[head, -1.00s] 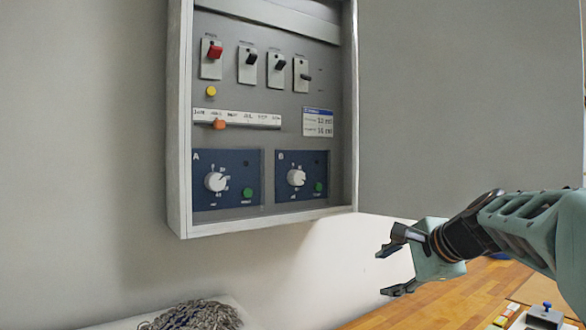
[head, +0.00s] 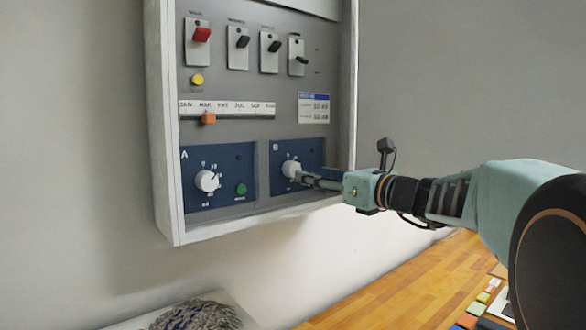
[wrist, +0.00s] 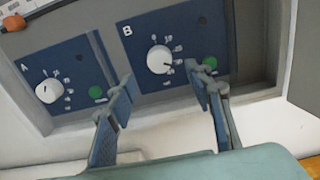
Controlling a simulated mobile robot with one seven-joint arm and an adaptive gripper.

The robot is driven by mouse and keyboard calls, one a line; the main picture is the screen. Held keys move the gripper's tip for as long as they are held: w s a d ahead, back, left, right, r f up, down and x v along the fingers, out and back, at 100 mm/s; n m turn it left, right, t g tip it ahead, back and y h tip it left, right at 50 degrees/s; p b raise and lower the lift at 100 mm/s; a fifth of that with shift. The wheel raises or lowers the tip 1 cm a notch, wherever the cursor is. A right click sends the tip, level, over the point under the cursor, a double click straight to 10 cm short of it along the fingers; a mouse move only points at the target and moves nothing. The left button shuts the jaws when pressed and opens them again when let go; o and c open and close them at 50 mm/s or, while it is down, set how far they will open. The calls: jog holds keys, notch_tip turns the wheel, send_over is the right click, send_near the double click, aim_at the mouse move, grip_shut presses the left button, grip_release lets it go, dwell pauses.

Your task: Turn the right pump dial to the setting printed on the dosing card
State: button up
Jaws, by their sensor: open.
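The right pump dial, a white knob on blue panel B, shows in the head view (head: 290,168), partly covered by my gripper's fingers. It also shows in the wrist view (wrist: 159,59), ahead of the open fingers. The left dial on panel A (head: 207,181) is a similar white knob. The dosing card (head: 313,107) is a white card with a blue header on the cabinet face; its printed numbers are too small to read surely. My gripper (head: 308,180) is open at panel B; in the wrist view its fingers (wrist: 162,88) are apart with nothing between them.
Each panel has a green button, as on panel A (head: 241,189). Above are a red-handled switch (head: 201,35), several dark switches, a yellow button (head: 197,79) and an orange slider (head: 208,118). The cabinet's frame (head: 165,130) stands out around them. A wooden table (head: 400,285) is below.

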aim_at(292, 169)
jog(key=p+x, duration=0.1)
jog(key=x, duration=0.6)
jog(key=shift+w+a, duration=0.1)
jog(key=shift+w, duration=0.05)
jog(key=c, duration=1.2)
